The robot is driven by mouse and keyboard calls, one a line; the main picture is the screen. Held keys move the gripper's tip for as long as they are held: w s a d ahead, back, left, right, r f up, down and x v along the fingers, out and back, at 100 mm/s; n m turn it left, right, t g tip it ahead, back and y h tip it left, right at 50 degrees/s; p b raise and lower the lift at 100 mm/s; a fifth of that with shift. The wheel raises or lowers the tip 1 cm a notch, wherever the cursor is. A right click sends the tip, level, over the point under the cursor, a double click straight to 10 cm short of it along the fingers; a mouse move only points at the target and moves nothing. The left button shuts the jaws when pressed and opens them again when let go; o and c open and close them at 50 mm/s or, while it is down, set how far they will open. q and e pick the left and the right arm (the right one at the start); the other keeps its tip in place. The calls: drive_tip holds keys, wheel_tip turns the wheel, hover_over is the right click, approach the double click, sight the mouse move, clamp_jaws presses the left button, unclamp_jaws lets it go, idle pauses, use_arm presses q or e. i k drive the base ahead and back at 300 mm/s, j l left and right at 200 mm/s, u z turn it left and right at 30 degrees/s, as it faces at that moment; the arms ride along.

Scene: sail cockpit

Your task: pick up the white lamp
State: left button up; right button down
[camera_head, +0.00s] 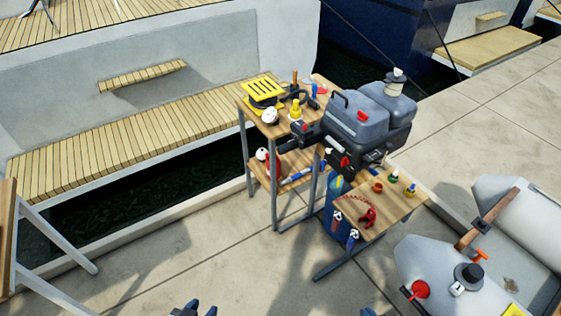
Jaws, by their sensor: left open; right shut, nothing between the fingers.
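Several small white things show, and I cannot tell for certain which is the white lamp. A rounded white piece (270,117) sits at the front of the wooden table's top, beside a yellow piece (295,110). Another small white piece (261,154) is on the shelf below. My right gripper (367,312) barely shows at the bottom edge, shut and empty. Both are well short of the tables.
The wooden table (251,112) also bears a yellow slatted box (263,92). A lower wooden stand (374,228) holds a red tool and small bottles. A grey dinghy (430,262) lies at right, a trestle (40,245) at left. Bare concrete lies in front.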

sight(261, 155)
drive_tip(key=i+j+u, duration=0.2)
drive_tip(key=j+u, duration=0.1)
drive_tip(key=u, duration=0.25)
drive_tip(key=i+u, duration=0.1)
drive_tip(key=u, duration=0.3)
drive_tip(key=i+j+u, duration=0.1)
drive_tip(key=u, duration=0.25)
